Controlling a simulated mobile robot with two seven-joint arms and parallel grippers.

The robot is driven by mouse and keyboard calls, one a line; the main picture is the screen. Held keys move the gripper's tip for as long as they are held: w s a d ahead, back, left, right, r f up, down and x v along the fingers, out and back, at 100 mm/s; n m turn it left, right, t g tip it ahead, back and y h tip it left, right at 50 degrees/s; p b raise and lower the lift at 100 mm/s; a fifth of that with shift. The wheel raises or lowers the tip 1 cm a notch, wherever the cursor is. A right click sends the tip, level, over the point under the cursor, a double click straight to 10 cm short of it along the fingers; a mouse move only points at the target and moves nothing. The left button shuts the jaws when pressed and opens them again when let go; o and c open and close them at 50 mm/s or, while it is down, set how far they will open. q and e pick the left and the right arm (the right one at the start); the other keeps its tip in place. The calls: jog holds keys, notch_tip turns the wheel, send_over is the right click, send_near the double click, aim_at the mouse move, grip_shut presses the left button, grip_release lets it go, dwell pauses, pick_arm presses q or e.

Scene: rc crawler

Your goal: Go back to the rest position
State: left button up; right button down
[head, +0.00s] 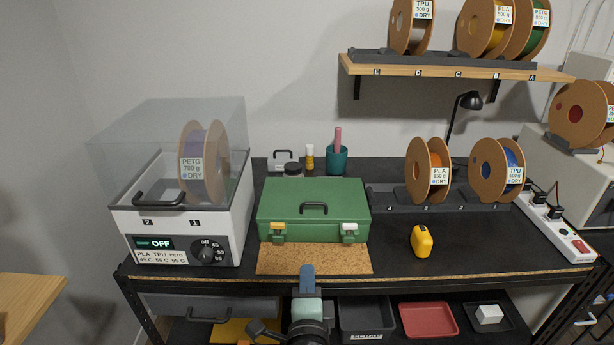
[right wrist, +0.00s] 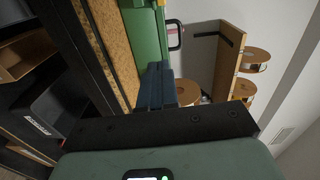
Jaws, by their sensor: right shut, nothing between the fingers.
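My right gripper (head: 307,281) is in the lower middle of the head view, in front of the green toolbox and above the table's front edge. Its fingers are together with nothing between them. In the right wrist view the closed dark blue fingers (right wrist: 156,88) point towards the green toolbox. The green toolbox (head: 340,197) is closed and stands behind a cork mat (head: 270,262). Its left latch is yellow and its right latch is white. My left gripper is not in either view.
A filament dryer (head: 190,222) with a clear lid stands at the left, holding a PETG spool. Spools (head: 421,170) stand on a rack at the right. A yellow tool (head: 421,241) lies on the black tabletop. A wooden shelf (head: 455,72) holds more spools. Trays (head: 428,319) sit below.

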jog(key=w+d+f+n+g+y+p, duration=0.1)
jog(key=d+f+n+g+p, duration=0.15)
jog(key=f, duration=0.45)
jog(key=d+f+n+g+p, duration=0.1)
jog(key=f+n, duration=0.2)
jog(key=f, duration=0.4)
jog(key=s+d+f+n+g+p, duration=0.1)
jog(key=s+d+f+n+g, duration=0.2)
jog(key=f, duration=0.5)
jog(key=s+d+f+n+g+p, duration=0.1)
jog(key=s+d+f+g+p, duration=0.15)
jog(key=s+f, duration=0.4)
jog(key=s+d+f+n+g+y+p, duration=0.1)
jog(key=s+f+g, duration=0.4)
jog(key=s, duration=0.6)
jog(key=s+d+f+n+g+y+p, duration=0.1)
jog(key=s+d+f+n+g+p, duration=0.1)
jog(key=s+f, duration=0.4)
jog(key=s+n+g, duration=0.1)
jog(key=s+g, duration=0.1)
jog(key=s, duration=0.3)
jog(key=shift+s+g+y+p, duration=0.15)
jog(key=shift+g+y+p, duration=0.15)
jog(key=shift+g+p, duration=0.1)
jog(key=shift+d+f, duration=0.1)
